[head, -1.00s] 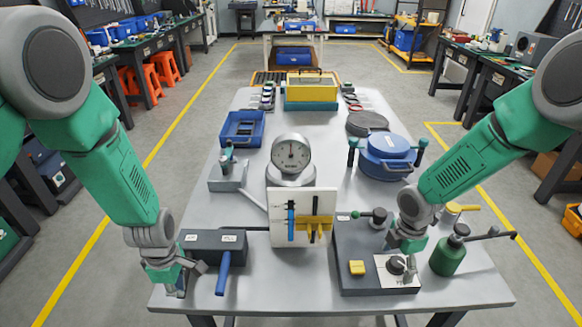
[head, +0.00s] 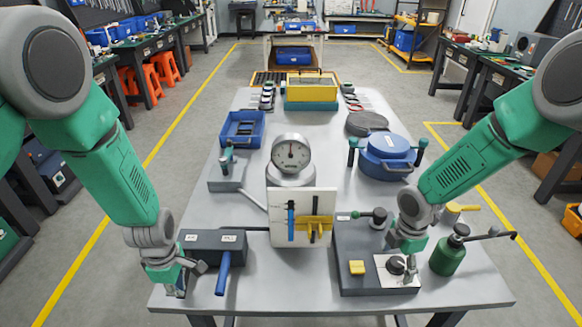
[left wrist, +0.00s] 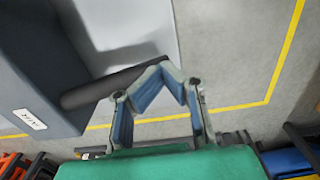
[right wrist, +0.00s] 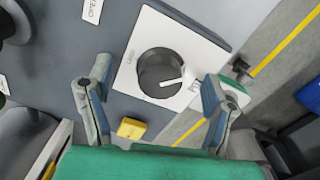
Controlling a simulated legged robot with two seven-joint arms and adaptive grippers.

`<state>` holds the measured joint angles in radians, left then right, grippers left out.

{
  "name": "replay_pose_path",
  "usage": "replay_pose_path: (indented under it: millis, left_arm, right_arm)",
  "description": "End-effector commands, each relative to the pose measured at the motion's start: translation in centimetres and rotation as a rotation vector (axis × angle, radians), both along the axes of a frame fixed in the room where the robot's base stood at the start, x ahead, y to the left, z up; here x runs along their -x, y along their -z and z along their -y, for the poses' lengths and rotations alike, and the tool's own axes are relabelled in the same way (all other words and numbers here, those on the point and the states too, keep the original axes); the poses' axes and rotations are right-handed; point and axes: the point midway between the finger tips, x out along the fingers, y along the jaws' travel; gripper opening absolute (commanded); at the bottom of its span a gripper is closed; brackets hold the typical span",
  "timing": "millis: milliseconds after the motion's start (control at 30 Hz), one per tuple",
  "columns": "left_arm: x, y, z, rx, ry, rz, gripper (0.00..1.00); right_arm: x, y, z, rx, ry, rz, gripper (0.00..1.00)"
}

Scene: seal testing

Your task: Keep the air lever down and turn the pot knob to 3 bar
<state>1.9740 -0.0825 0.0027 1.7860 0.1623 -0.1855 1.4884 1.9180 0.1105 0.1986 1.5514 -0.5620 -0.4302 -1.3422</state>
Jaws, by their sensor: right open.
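My left gripper (left wrist: 165,75) is shut, its fingertips together over the outer end of a dark lever (left wrist: 95,92) on the box marked AIR (left wrist: 40,90). I cannot tell whether they touch it. In the head view this gripper (head: 180,285) is at the left side of the grey box (head: 205,243). My right gripper (right wrist: 155,95) is open, its fingers on either side of the round dark knob (right wrist: 158,72) with a white pointer. The knob also shows in the head view (head: 396,264). A round dial gauge (head: 291,153) stands mid-table, needle pointing roughly up.
A blue lever (head: 222,272) sticks out from the grey box. A white panel (head: 275,225) with blue and yellow sliders stands centrally. A yellow block (head: 357,268) is left of the knob, and a green bottle (head: 447,258) stands right of it. A blue pot (head: 387,150) is behind.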

Motion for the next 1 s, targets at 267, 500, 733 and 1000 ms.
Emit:
replay_pose_path:
  millis: [267, 500, 733, 1000]
  left_arm:
    - [0.0, 0.0, 0.0, 0.000, 0.000, 0.002, 0.00]
    - [0.0, 0.0, 0.0, 0.000, 0.000, 0.001, 0.00]
    - [0.0, 0.1, 0.0, 0.000, 0.000, 0.000, 0.00]
    - [-0.2, -1.0, 0.0, 0.000, 0.000, 0.004, 0.00]
  right_arm:
    - [-0.1, -3.5, 0.0, -0.002, 0.001, 0.003, 0.74]
    - [-0.1, -6.5, 0.0, 0.000, 0.001, 0.001, 0.74]
    - [0.0, -7.0, 0.0, 0.000, 0.000, 0.000, 0.74]
    - [0.0, -7.0, 0.0, 0.000, 0.000, 0.000, 0.74]
